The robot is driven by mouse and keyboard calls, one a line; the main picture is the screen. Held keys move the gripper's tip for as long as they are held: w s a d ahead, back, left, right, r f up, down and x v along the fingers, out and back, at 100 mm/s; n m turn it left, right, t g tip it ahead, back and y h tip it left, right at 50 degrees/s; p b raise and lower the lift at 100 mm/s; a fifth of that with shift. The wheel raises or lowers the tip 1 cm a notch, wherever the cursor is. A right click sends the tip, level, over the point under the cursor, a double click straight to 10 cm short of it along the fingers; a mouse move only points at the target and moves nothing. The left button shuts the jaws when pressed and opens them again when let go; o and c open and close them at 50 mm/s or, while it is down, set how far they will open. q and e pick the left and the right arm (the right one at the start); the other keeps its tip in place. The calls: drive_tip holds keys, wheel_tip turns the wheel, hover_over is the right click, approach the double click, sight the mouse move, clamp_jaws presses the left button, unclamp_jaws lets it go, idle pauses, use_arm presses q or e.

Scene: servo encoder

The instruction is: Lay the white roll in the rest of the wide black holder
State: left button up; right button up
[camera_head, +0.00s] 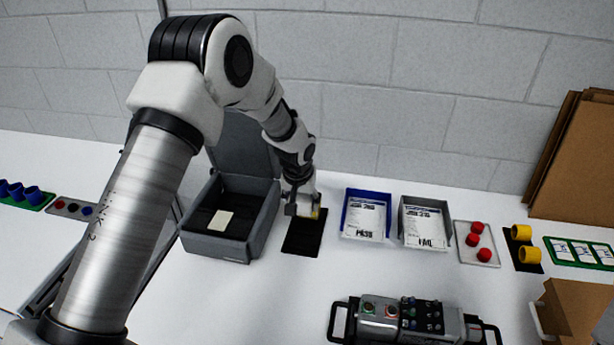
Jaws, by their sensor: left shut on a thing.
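My left gripper (304,212) points down just above the far part of a flat black mat (303,240). It is shut on a small, partly hidden thing with a yellowish patch (319,213) showing at its right side. I cannot tell whether this is the white roll; no white roll shows clearly anywhere else. I cannot make out a wide black holder for certain. A black base (519,263) with yellow cylinders (529,254) stands at the right. My right gripper is not in view.
An open grey case (217,247) stands left of the mat. A blue tray (351,232), a grey tray (411,240) and a plate with red pieces (476,246) stand to the right. A control box (395,322) is in front. Cardboard (575,165) stands at far right.

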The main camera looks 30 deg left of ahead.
use_arm(q)
drive_tip(key=shift+s+a+f, duration=0.1)
drive_tip(key=shift+a+f, duration=0.2)
drive_tip(key=shift+f, duration=0.05)
drive_tip(key=shift+f+b, duration=0.25)
drive_tip(key=shift+b, duration=0.2)
drive_tip(key=f+b, duration=0.1)
drive_tip(key=d+f+b, duration=0.1)
drive_tip(key=shift+f, duration=0.4)
drive_tip(key=f+b, duration=0.2)
drive_tip(key=f, duration=0.1)
drive_tip(key=f+b, duration=0.2)
drive_tip(key=f, duration=0.1)
drive_tip(key=shift+a+f+b, duration=0.2)
drive_tip(key=shift+f+b, duration=0.1)
drive_tip(key=shift+f, duration=0.1)
drive_tip(key=shift+a+f, duration=0.1)
drive_tip(key=shift+f, duration=0.35)
drive_tip(key=shift+r, duration=0.1)
drive_tip(key=o, duration=1.3)
